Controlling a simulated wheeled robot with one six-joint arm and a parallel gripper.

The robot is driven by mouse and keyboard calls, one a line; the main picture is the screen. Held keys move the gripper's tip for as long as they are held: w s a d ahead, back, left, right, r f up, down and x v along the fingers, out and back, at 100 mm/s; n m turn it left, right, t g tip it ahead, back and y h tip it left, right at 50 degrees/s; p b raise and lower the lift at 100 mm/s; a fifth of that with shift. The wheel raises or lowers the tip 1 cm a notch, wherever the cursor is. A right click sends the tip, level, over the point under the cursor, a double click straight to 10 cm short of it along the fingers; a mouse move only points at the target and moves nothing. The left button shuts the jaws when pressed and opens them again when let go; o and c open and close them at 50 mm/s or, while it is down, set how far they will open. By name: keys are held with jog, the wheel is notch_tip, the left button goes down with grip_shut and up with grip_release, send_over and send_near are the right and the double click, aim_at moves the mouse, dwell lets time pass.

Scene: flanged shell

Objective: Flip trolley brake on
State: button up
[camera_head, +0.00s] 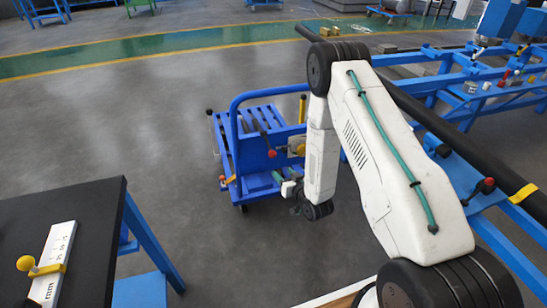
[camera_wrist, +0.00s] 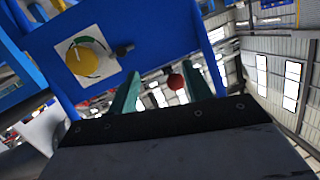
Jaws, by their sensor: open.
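The blue trolley (camera_head: 225,150) stands on the floor in the middle of the head view. Its end panel carries a pale plate with a yellow round knob (camera_head: 299,149); in the wrist view the yellow knob (camera_wrist: 86,58) has green and white marks around it and a small black knob beside it. A red ball (camera_wrist: 175,82) shows between my green fingers in the wrist view; contact cannot be told. The head view shows red balls on the trolley (camera_head: 272,153) and at its lower left. Which part is the brake is unclear. My gripper (camera_wrist: 162,84) is open, low beside the trolley.
A black-topped table (camera_head: 85,235) with a white and yellow fixture (camera_head: 52,265) stands at the lower left. A blue frame with a long black bar (camera_head: 440,125) runs along the right, behind my arm. Grey floor left of the trolley is clear.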

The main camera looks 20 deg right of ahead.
aim_at(274, 156)
jog(key=r, duration=0.1)
jog(key=r+t, duration=0.1)
jog(key=w+r+t, duration=0.1)
jog(key=r, duration=0.1)
jog(key=shift+a+y, duration=0.3)
jog(key=w, duration=0.2)
jog(key=w+a, duration=0.1)
jog(key=w, duration=0.4)
jog(key=shift+w+a, duration=0.1)
jog(key=shift+a, duration=0.2)
grip_shut()
jog(key=shift+a+r, duration=0.1)
